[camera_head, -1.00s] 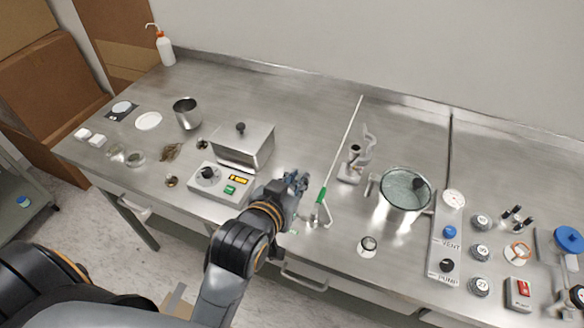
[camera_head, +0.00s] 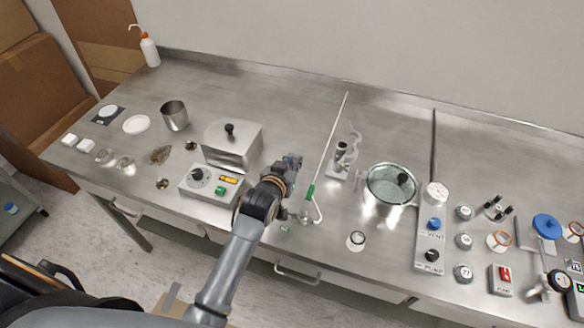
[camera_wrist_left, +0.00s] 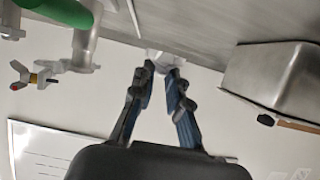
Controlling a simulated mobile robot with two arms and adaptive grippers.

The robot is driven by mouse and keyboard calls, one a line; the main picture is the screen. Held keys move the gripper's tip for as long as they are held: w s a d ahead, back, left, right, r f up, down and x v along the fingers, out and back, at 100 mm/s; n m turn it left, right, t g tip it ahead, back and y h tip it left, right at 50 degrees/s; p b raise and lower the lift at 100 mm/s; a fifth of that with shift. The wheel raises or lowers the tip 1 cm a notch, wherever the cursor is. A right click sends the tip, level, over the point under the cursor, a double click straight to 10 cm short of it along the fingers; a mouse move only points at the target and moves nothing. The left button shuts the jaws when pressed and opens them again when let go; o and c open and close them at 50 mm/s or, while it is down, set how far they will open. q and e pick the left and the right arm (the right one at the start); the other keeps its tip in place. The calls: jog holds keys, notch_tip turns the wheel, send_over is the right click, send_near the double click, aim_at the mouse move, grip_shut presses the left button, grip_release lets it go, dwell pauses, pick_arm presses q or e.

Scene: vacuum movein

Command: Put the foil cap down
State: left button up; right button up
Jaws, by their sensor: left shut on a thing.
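My left gripper (camera_head: 291,164) is over the bench, between the lidded metal box and the glass tube with a green clip. In the left wrist view its fingers (camera_wrist_left: 163,72) are close together, shut on a small pale, silvery piece (camera_wrist_left: 166,60) at the tips, which looks like the foil cap. The cap is mostly hidden by the fingers and cannot be made out in the head view. Whether it touches the bench cannot be told. My right gripper is not in view.
The lidded metal box (camera_head: 232,147) and a control unit (camera_head: 210,184) stand left of the gripper. The glassware with the green clip (camera_head: 310,192) is close on its right. A glass-lidded pot (camera_head: 390,188) stands further right. Bare bench lies behind the gripper.

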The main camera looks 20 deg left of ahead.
pick_arm(q)
notch_tip(320, 180, down, 2)
jog(key=shift+f+p, duration=0.2)
jog(key=shift+p, duration=0.25)
jog(key=shift+f, duration=0.3)
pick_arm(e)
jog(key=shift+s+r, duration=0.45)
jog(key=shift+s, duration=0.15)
pick_arm(q)
jog(key=shift+f+b, duration=0.3)
jog(key=shift+f, duration=0.35)
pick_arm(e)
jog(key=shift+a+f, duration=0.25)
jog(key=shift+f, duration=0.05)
pick_arm(q)
jog(key=o, duration=0.7)
jog(key=shift+o, duration=0.2)
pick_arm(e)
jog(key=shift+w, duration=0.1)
